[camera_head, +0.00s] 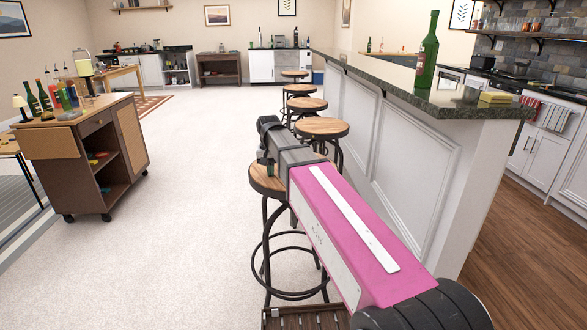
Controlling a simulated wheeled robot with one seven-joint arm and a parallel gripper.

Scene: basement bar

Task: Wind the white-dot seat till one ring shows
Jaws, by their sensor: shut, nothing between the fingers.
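Several bar stools with round wooden seats and dark metal legs stand in a row along the bar. The nearest stool's seat (260,183) is partly hidden by my arm, and its foot ring (287,294) shows below. Behind it are a second stool seat (321,127), a third stool seat (307,104) and others farther back. I see no white dot on any seat, so I cannot tell which seat carries it. My gripper (265,124) is shut and empty. In the picture it overlaps the far edge of the nearest seat; contact cannot be told.
The bar counter (455,98) with a green bottle (427,52) runs along the right of the stools. A wheeled wooden cart (126,160) with bottles and a lamp stands at left. The pale carpet (195,190) between cart and stools is clear. A slatted dark piece (300,318) lies at the bottom.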

